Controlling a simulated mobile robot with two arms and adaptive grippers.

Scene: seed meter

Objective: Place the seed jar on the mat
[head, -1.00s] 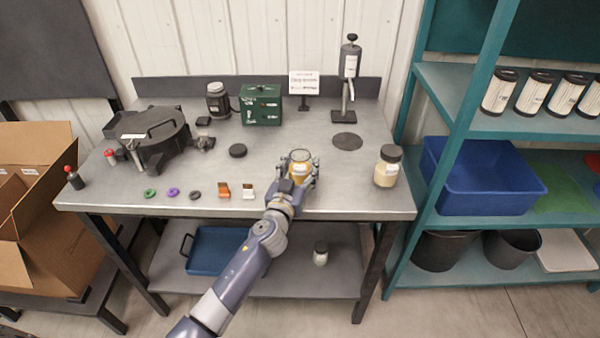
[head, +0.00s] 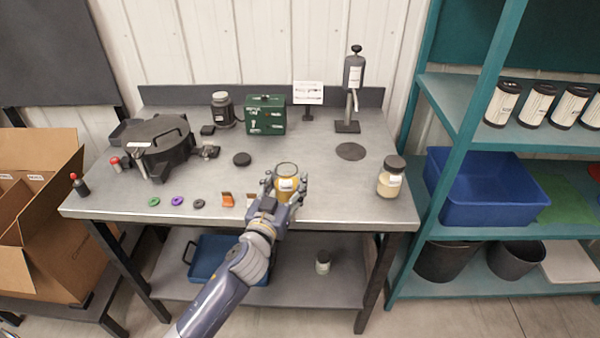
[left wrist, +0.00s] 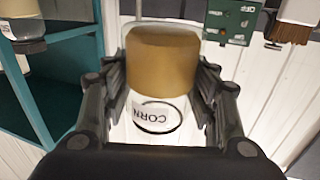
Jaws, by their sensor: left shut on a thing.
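My left gripper (head: 285,187) is shut around a clear jar of yellow-brown seed (head: 287,170), near the bench's front edge. The jar also shows in the left wrist view (left wrist: 162,60) between the two fingers, with a CORN label upside down in that picture. In the head view its top looks uncapped. A dark round mat (head: 350,151) lies bare on the bench, behind and right of the held jar. My right gripper is not in view.
A lidded jar (head: 390,179) stands at the bench's right front. A dispenser on a stand (head: 353,80) is behind the mat. A black disc (head: 242,159), an orange piece (head: 227,200) and a black round machine (head: 158,145) are to the left. The bench between held jar and mat looks clear.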

